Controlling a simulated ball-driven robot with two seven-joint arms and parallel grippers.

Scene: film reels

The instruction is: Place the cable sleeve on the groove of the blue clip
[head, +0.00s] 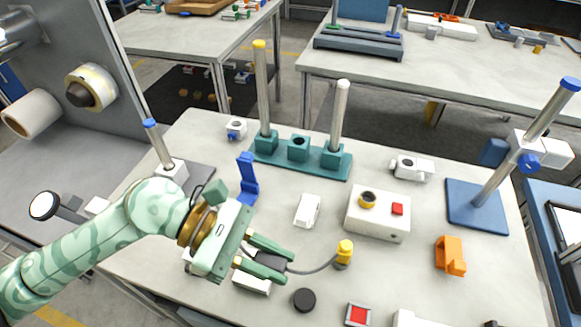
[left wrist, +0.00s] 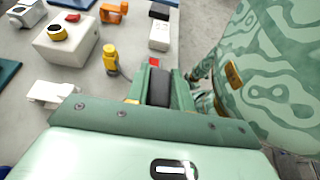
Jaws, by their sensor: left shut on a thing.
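My left gripper (head: 268,258) is shut on a dark block, which looks like the cable sleeve (head: 271,261). The block also shows between the fingers in the left wrist view (left wrist: 158,88). A thin dark cable (head: 315,268) runs from it to a yellow plug-like piece (head: 344,252) standing on the table; this also shows in the left wrist view (left wrist: 110,56). The blue clip (head: 247,181) stands upright behind the gripper, apart from it, near the table's left side. Its groove is too small to make out. My right gripper is not in view.
A white block (head: 252,284) lies beside or under my fingers. A black disc (head: 304,300), white clip-like piece (head: 308,210), white button box (head: 378,215) and orange bracket (head: 450,256) lie to the right. A teal stand (head: 300,157) with two tall posts is behind the blue clip.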

